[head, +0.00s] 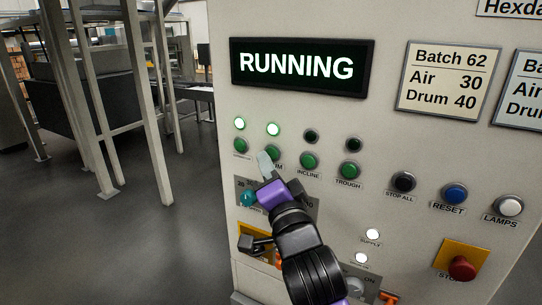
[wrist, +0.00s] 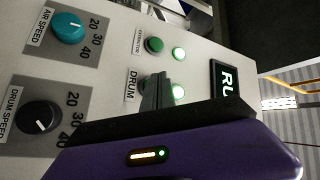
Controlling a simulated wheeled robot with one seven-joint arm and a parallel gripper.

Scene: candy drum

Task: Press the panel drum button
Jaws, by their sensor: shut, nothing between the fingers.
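The green drum button (head: 273,152) is on the upright panel, second from the left in the row of green buttons. My gripper (head: 264,160) is shut and empty, its fingertips over the lower left of the button and part of the "DRUM" label. In the wrist view the fingertips (wrist: 158,92) cover most of the drum button (wrist: 144,85), next to its "DRUM" label. I cannot tell whether they touch it. The lamp above the drum button (head: 273,129) is lit green. The display (head: 302,67) reads "RUNNING".
Another green button (head: 241,146) sits just left, its lamp lit. Incline (head: 309,161) and trough (head: 348,170) buttons sit right, their lamps dark. Black stop-all (head: 404,181), blue reset (head: 454,194) and a red stop button (head: 462,268) are farther right. Speed knobs (wrist: 68,28) lie below.

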